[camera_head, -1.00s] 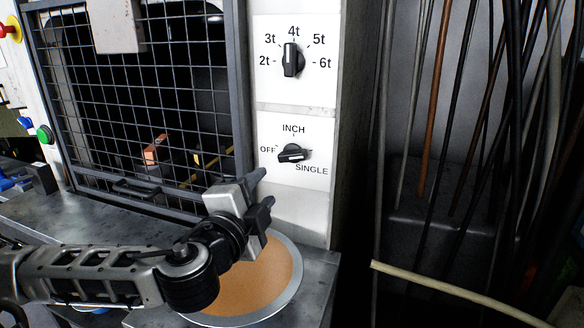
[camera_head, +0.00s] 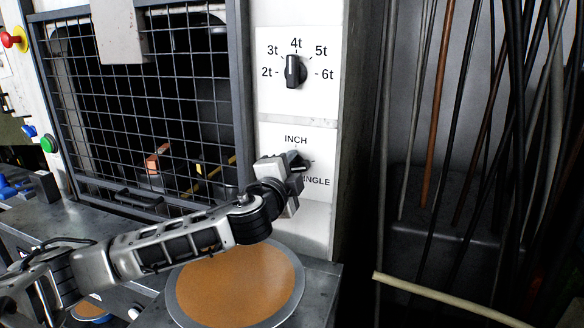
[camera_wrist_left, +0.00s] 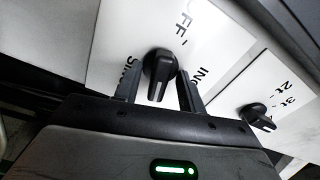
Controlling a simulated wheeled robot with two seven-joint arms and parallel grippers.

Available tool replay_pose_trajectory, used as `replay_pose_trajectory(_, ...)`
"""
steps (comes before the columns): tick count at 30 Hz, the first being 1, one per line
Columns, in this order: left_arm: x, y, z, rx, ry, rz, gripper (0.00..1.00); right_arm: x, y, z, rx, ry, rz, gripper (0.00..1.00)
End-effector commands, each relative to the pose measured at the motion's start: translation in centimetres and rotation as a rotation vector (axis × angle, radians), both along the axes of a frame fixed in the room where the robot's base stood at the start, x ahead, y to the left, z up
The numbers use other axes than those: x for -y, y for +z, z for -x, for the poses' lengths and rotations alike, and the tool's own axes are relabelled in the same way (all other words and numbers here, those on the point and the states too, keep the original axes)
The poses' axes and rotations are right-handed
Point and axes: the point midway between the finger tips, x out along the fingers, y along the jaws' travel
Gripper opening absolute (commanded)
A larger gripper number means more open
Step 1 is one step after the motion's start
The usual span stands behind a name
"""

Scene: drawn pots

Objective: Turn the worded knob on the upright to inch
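The worded knob (camera_wrist_left: 160,72) is black with a white line. It sits on a white plate (camera_head: 322,146) lettered OFF, INCH and SINGLE on the upright. In the wrist view its white-lined end faces the picture's bottom, away from OFF; I cannot tell exactly which mark it meets. My left gripper (camera_head: 297,163) is at the plate and hides most of the knob in the head view. In the left wrist view the left gripper (camera_wrist_left: 158,88) is open, one finger on each side of the knob, with gaps visible. My right gripper is not in view.
A second black knob (camera_head: 292,71) with marks 2t to 6t is above, pointing at 4t. A wire-mesh guard (camera_head: 150,110) stands to the left. A round brown-topped disc (camera_head: 240,285) lies below the arm. Rods (camera_head: 470,110) stand to the right.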

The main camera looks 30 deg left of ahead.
Motion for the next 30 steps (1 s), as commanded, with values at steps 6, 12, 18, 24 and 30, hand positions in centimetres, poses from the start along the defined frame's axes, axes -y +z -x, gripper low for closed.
replay_pose_trajectory(6, 0.0, 0.0, 0.0, 0.0, 0.0, 0.0, 0.4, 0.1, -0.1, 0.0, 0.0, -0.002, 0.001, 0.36)
replay_pose_trajectory(12, 0.0, -0.1, 0.0, 0.0, 0.0, 0.0, 0.0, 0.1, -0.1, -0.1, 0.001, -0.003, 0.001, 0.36)
replay_pose_trajectory(18, 0.0, -0.1, 0.0, 0.002, 0.001, 0.009, 0.0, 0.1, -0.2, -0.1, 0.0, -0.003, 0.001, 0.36)
replay_pose_trajectory(24, 0.0, -0.3, 0.0, 0.015, 0.0, 0.071, 0.0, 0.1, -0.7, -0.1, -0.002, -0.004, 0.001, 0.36)
replay_pose_trajectory(30, 0.0, -0.3, 0.0, 0.046, 0.0, 0.202, 0.0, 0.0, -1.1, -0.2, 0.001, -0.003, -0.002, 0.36)
